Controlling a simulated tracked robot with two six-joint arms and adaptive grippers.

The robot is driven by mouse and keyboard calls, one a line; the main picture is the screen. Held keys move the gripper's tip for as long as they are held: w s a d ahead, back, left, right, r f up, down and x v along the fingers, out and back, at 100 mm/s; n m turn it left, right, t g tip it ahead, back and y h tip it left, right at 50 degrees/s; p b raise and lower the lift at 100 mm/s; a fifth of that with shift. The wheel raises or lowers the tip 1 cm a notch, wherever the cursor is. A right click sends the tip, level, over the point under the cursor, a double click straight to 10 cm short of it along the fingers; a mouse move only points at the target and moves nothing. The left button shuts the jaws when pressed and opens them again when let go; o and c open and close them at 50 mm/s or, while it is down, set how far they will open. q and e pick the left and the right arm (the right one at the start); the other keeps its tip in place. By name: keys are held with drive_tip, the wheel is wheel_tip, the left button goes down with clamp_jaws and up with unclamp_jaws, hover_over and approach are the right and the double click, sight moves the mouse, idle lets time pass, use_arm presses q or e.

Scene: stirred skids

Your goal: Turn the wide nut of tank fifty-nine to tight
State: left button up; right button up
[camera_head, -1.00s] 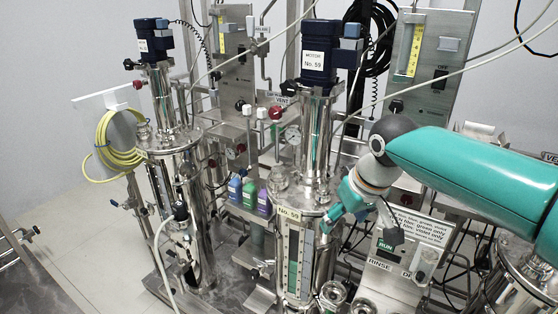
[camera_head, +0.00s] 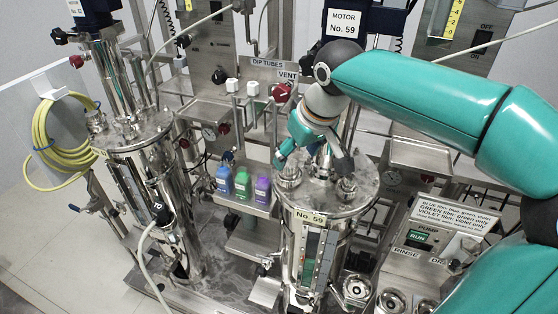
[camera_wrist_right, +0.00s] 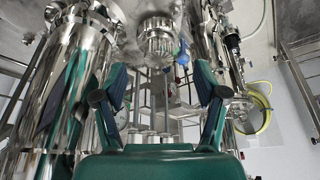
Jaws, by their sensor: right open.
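Tank fifty-nine (camera_head: 298,250) is a shiny steel cylinder with a "No. 59" label (camera_head: 310,217) at its rim. Its lid carries a round steel fitting (camera_head: 289,179) at the left and a smaller one (camera_head: 346,188) at the right; which is the wide nut is not certain here. My right gripper (camera_head: 309,165) is just above the lid, its fingers spread and empty. In the right wrist view a ribbed steel nut (camera_wrist_right: 158,38) shows ahead, above and between the open fingertips (camera_wrist_right: 159,82), apart from them. My left gripper is not in view.
Blue, green and violet bottles (camera_head: 241,186) stand left of the tank. A motor (camera_head: 346,22) sits on a column behind my right gripper. Another tank (camera_head: 150,180) stands at left, a pump panel (camera_head: 432,238) at right. Yellow hose (camera_head: 50,150) hangs at far left.

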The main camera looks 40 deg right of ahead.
sight(292, 166)
drive_tip(key=x, duration=0.7)
drive_tip(key=shift+d+f, duration=0.1)
drive_tip(key=shift+f, duration=0.05)
